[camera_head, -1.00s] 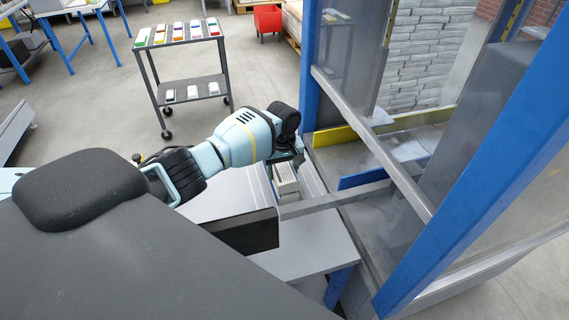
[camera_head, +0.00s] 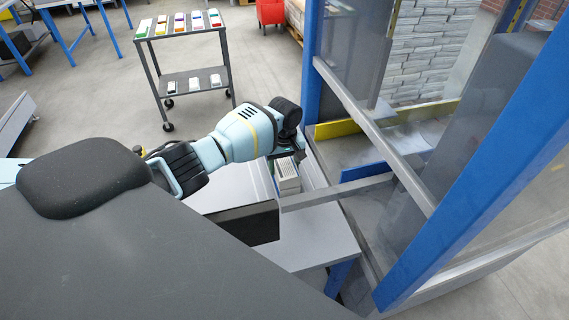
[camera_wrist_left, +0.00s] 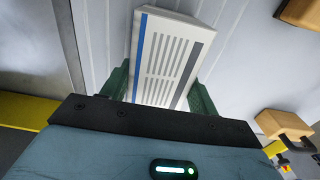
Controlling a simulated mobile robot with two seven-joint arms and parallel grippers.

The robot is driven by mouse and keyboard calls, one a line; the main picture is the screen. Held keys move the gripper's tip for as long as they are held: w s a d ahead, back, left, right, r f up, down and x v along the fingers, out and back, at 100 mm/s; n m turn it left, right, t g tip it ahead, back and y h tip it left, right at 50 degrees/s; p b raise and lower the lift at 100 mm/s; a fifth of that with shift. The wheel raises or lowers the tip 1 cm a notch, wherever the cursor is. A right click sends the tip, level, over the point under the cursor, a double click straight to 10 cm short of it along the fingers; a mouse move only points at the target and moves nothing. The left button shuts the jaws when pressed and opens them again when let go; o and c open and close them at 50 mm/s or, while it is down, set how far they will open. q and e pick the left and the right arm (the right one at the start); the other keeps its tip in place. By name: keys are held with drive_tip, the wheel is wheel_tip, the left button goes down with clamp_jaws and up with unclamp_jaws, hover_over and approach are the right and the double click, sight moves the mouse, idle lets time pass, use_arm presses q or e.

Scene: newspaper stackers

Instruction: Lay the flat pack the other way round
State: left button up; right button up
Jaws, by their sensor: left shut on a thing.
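The flat pack (camera_wrist_left: 170,60) is a white, flat block with a slatted top, a blue stripe along one side and a grey stripe along the other. In the head view the flat pack (camera_head: 288,178) shows just below my left gripper (camera_head: 286,154), on or just above the grey table; I cannot tell which. In the wrist view the green fingers of my left gripper (camera_wrist_left: 160,88) are on either side of it, shut on it. The pack's near end is hidden behind the gripper body. My right gripper is not in view.
The grey table (camera_head: 310,235) has bare room in front. A dark panel (camera_head: 252,224) stands close to the left of the pack. A blue-posted frame (camera_head: 470,185) with a metal bar (camera_head: 335,192) is close on the right. A cart (camera_head: 190,80) stands behind.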

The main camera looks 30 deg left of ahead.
use_arm(q)
drive_tip(key=shift+f, duration=0.1)
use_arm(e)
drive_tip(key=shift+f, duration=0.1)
use_arm(q)
drive_tip(key=o, duration=1.2)
drive_tip(key=shift+o, duration=0.8)
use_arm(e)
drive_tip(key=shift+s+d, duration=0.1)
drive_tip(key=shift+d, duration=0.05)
use_arm(q)
wheel_tip(320, 180, up, 7)
drive_tip(key=shift+f+p, duration=0.1)
drive_tip(key=shift+p, duration=0.55)
drive_tip(key=shift+r, duration=0.55)
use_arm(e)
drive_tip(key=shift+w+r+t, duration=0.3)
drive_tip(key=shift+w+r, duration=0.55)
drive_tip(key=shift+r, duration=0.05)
